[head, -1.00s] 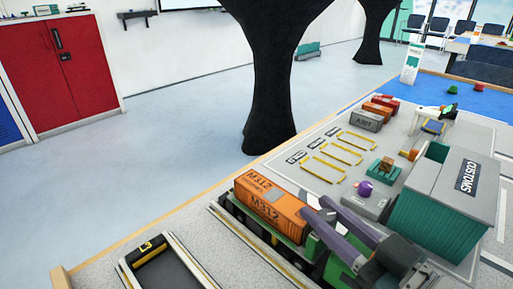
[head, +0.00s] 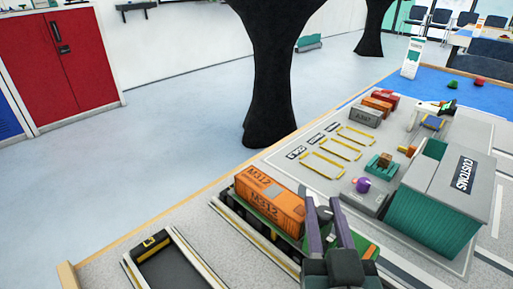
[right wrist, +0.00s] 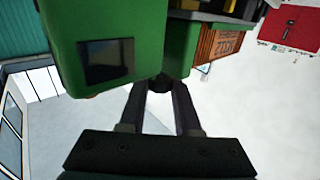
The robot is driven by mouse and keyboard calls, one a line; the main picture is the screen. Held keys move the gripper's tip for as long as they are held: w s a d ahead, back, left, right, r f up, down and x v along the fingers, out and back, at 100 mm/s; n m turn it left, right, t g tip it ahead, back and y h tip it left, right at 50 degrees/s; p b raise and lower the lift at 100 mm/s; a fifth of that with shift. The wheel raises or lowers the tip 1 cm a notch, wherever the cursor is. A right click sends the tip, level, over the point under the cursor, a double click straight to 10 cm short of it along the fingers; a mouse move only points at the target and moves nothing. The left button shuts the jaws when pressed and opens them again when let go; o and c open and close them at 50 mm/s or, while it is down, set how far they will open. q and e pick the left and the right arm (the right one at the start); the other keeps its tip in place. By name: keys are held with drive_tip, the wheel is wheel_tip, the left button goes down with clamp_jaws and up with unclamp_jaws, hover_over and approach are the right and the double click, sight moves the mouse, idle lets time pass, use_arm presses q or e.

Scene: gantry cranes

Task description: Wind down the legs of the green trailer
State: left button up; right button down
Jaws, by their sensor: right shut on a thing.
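The green trailer (head: 262,226) carries an orange container (head: 272,205) marked M312 and stands in a lane at the table's near edge. My right gripper (head: 324,206) is at the trailer's right end, its fingers pointing away from me. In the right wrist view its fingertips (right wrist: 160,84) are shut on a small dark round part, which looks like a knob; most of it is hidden. A green block with a dark window (right wrist: 105,60) is close beside the fingers, and the orange container (right wrist: 218,45) shows behind. The trailer's legs cannot be made out. My left gripper is not in view.
A grey and green customs building (head: 445,205) stands right of my gripper. A dark tray-like bay (head: 165,265) lies at the near left. Yellow-marked bays (head: 340,150) behind the trailer are empty. A purple knob (head: 362,185) stands on a grey block.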

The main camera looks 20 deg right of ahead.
idle(0.4)
drive_tip(key=c, duration=0.6)
unclamp_jaws()
drive_tip(key=shift+r, duration=0.1)
